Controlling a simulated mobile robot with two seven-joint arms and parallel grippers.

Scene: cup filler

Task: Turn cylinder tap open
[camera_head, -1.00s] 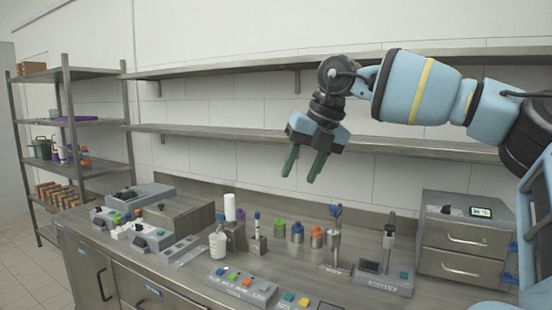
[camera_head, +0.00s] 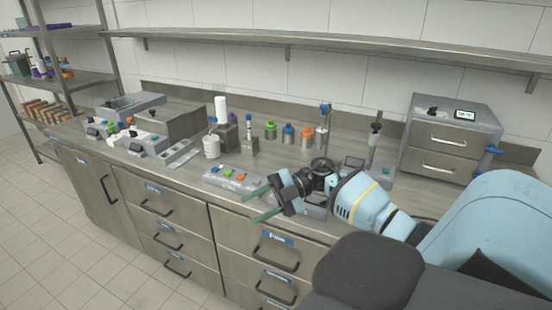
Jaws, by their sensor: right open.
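Several small metal cylinders with coloured tops stand in a row on the counter: a green-topped one (camera_head: 270,131), a blue-topped one (camera_head: 288,133) and an orange-topped one (camera_head: 307,137). I cannot tell which part is the cylinder tap or how it is turned. My right gripper (camera_head: 256,204) is open and empty, its two green fingers apart and pointing left. In the picture it lies by the counter's front edge, in front of and below the cylinders, apart from them. My left gripper is not in view.
A panel with coloured buttons (camera_head: 234,180) lies just behind my right fingers. A white bottle (camera_head: 212,146), a stand device (camera_head: 372,155) and a grey drawer unit (camera_head: 450,140) with a display stand on the counter. Drawers (camera_head: 160,205) are below; a shelf (camera_head: 330,42) is above.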

